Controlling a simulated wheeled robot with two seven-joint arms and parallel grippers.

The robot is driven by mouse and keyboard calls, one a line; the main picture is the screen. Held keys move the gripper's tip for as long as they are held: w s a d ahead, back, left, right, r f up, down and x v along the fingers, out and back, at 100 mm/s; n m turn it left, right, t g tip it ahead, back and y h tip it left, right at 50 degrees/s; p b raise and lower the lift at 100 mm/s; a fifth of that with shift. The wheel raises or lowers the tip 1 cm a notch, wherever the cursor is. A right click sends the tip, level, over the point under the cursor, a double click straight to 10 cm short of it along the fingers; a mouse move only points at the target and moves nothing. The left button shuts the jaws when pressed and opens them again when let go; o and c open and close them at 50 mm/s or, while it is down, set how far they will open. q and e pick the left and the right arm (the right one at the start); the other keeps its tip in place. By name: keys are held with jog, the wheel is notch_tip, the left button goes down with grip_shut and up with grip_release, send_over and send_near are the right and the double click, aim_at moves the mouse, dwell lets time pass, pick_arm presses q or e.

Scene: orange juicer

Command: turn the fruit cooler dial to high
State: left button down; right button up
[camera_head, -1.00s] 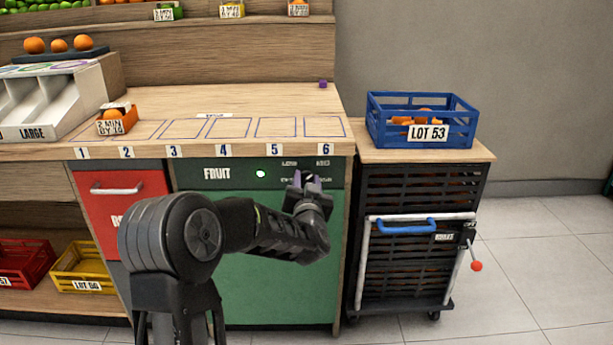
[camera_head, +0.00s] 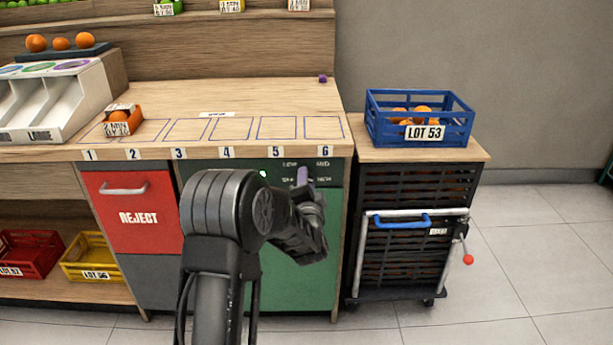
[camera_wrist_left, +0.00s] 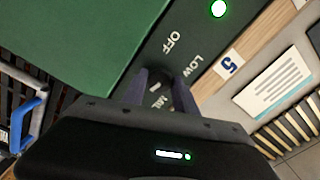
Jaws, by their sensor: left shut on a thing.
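The fruit cooler (camera_head: 322,250) has a green door under the counter, with a dark control strip and a lit green lamp (camera_head: 263,173); the lamp also shows in the wrist view (camera_wrist_left: 219,8). My left gripper (camera_head: 304,178) is at the strip's right part, its purple fingers shut around the dial. In the wrist view the fingers (camera_wrist_left: 162,90) straddle the dial (camera_wrist_left: 157,87), of which only a small part shows. OFF, LOW and MID are readable around it; the HIGH mark and the dial's pointer are hidden or unclear. My right gripper is not in view.
A red REJECT drawer (camera_head: 133,210) is left of the cooler. A black cart (camera_head: 415,260) with a blue LOT 53 crate (camera_head: 418,120) stands close to its right. The counter (camera_head: 200,95) above overhangs the strip; floor at the right is clear.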

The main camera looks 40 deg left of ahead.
pick_arm(q)
jog(key=shift+m, duration=0.5)
jog(key=c, duration=1)
grip_release()
jog(key=shift+o, duration=0.2)
jog(key=p+v, duration=0.1)
jog(key=v, duration=0.6)
jog(key=shift+s+d, duration=0.25)
jog(key=shift+s, duration=0.05)
